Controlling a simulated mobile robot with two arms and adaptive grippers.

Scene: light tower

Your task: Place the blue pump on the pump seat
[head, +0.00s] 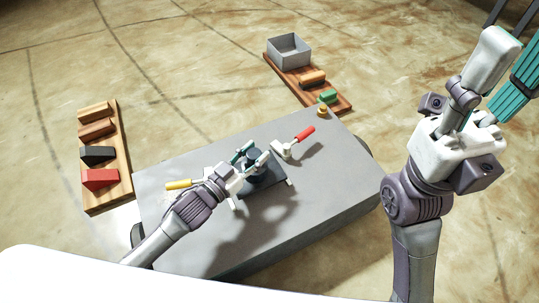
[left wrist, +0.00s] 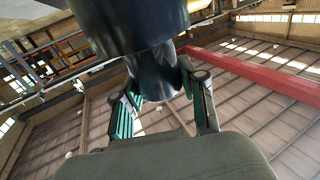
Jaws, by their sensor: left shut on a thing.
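The dark blue pump (head: 259,172) is over the middle of the grey table in the head view. My left gripper (head: 252,159) is shut on it, with teal fingers on both sides of its narrow neck. In the left wrist view, the pump (left wrist: 155,72) shows as a narrow dark cylinder below a wider one, between the fingers of my left gripper (left wrist: 160,85). A dark flat plate, seemingly the pump seat (head: 272,187), lies under the pump. I cannot tell whether they touch. My right gripper (head: 515,62) is raised at the upper right, away from the table and partly cut off.
The grey table (head: 330,205) has a yellow-handled clamp (head: 180,184) left of the pump and a red-handled clamp (head: 303,134) right of it. A wooden board (head: 122,150) with coloured blocks is at left. Another board (head: 337,103) holds a grey box (head: 289,53) at the back.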

